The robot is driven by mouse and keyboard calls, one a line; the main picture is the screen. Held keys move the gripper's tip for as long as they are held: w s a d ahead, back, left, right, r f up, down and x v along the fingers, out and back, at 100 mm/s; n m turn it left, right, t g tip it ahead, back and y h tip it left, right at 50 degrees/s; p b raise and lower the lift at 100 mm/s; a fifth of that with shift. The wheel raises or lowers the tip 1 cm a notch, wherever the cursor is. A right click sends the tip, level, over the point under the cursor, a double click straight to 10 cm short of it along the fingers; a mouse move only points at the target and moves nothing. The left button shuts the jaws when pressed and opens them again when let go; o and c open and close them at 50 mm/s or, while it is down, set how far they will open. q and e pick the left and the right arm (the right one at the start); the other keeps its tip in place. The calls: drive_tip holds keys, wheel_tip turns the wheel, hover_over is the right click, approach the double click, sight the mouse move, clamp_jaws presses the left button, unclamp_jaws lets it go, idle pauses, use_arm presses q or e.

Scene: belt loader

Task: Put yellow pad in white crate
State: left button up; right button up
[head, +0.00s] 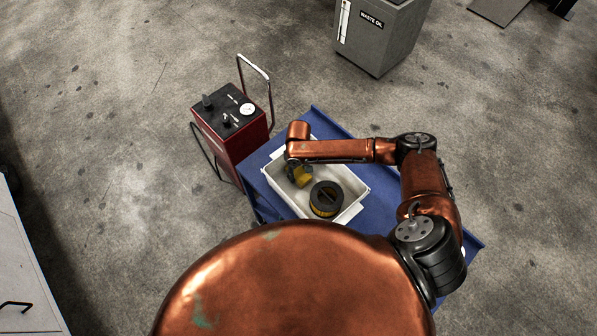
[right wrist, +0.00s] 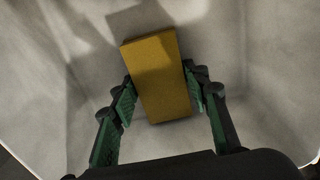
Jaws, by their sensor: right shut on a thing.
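The yellow pad (right wrist: 160,78) is a flat yellow block held between the fingers of my right gripper (right wrist: 161,98) in the right wrist view. In the head view the pad (head: 302,177) shows inside the white crate (head: 347,174), near its left end, with my right gripper (head: 297,170) over it. The crate's pale floor and walls surround the pad in the right wrist view (right wrist: 70,60). I cannot tell whether the pad touches the crate floor. My left gripper is not in view.
A round black and yellow filter (head: 326,198) stands in the crate, right of the pad. The crate sits on a blue cart top (head: 327,122). A red machine with a handle (head: 232,125) stands to the left, and a grey waste oil bin (head: 385,35) stands behind.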

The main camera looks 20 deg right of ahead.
sight(299, 172)
drive_tip(key=o, duration=1.1)
drive_tip(key=shift+f, duration=0.1)
drive_tip(key=shift+o, duration=0.2)
wheel_tip(299, 172, up, 12)
